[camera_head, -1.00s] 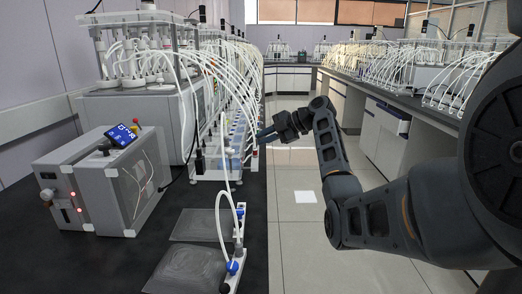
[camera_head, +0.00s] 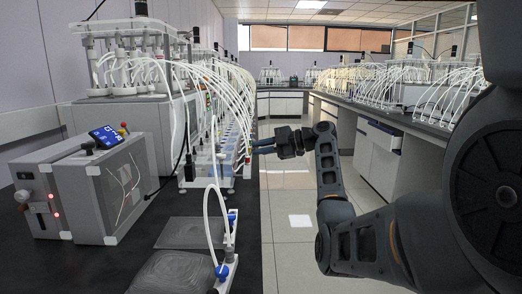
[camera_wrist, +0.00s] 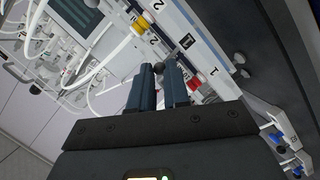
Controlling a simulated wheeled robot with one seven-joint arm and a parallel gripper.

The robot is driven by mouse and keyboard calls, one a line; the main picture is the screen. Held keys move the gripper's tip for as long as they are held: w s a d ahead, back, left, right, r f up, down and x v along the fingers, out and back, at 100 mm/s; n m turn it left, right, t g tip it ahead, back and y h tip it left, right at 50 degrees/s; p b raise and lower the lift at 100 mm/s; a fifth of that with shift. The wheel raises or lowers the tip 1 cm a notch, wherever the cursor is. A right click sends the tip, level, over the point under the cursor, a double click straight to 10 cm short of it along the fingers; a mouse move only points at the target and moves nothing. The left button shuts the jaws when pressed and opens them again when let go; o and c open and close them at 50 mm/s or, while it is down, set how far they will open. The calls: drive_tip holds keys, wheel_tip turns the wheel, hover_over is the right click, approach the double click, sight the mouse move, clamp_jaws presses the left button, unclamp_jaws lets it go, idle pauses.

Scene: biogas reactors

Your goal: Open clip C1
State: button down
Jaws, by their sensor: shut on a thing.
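My gripper (camera_head: 254,147) is at the right edge of the reactor's tube rack (camera_head: 205,172) on the left bench. In the wrist view, its two dark blue fingers (camera_wrist: 158,72) are close together, with a small dark grey knob-like part (camera_wrist: 158,67) between their tips. I cannot read a label on this part, so whether it is clip C1 is not certain. Beyond the tips is a white rail (camera_wrist: 203,50) with printed marks, including "1", "2" and what looks like a "C". A red part (camera_wrist: 195,83) sits just right of the fingers, and a yellow one (camera_wrist: 140,25) farther up.
White tubes (camera_head: 215,85) arch over the rack close to my gripper. A tube stand with blue knobs (camera_head: 222,272) is at the front. The aisle floor (camera_head: 285,225) to the right is clear.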

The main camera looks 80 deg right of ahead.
drive_tip(key=c, duration=1.1)
unclamp_jaws()
drive_tip(key=shift+s, duration=0.1)
drive_tip(key=v, duration=0.7)
drive_tip(key=shift+s, duration=0.3)
